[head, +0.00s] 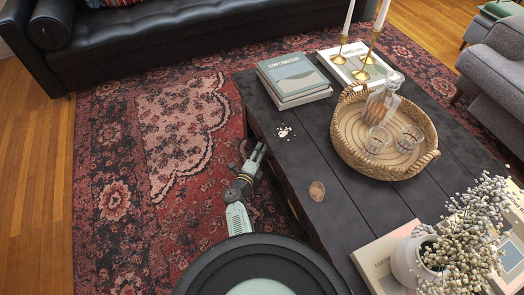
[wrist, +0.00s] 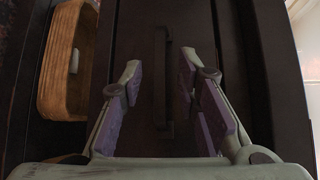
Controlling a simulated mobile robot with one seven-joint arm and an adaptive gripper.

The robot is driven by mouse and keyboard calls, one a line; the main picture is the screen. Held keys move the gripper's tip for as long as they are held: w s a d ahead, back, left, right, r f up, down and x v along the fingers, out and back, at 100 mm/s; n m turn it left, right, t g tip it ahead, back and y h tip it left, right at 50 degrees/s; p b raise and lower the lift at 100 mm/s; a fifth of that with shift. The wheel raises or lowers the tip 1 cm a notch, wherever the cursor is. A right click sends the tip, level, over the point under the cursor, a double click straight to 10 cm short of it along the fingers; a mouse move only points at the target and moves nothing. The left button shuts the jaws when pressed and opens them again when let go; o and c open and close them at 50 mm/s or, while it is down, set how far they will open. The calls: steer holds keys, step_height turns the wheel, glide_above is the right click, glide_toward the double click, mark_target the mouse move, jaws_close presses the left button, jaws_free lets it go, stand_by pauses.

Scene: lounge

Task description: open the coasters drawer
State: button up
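A dark drawer front (wrist: 135,35) fills the middle of the wrist view, with a long dark bar handle (wrist: 161,85) on it. No coasters or label show, so I cannot tell by sight what the drawer holds. My gripper (wrist: 160,75) is open, one finger on each side of the handle with clear gaps in the picture; its depth to the handle is hard to judge. The drawer looks shut. In the head view my gripper (head: 258,153) is low beside the left side of the dark coffee table (head: 340,205), whose drawer front is hidden there.
On the table are a wicker tray (head: 345,145) with a decanter and glasses, books (head: 293,80), candlesticks and a vase (head: 412,262). Open rug (head: 130,200) lies left of the table.

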steer(key=shift+c, duration=0.3)
jaws_close()
stand_by(0.6)
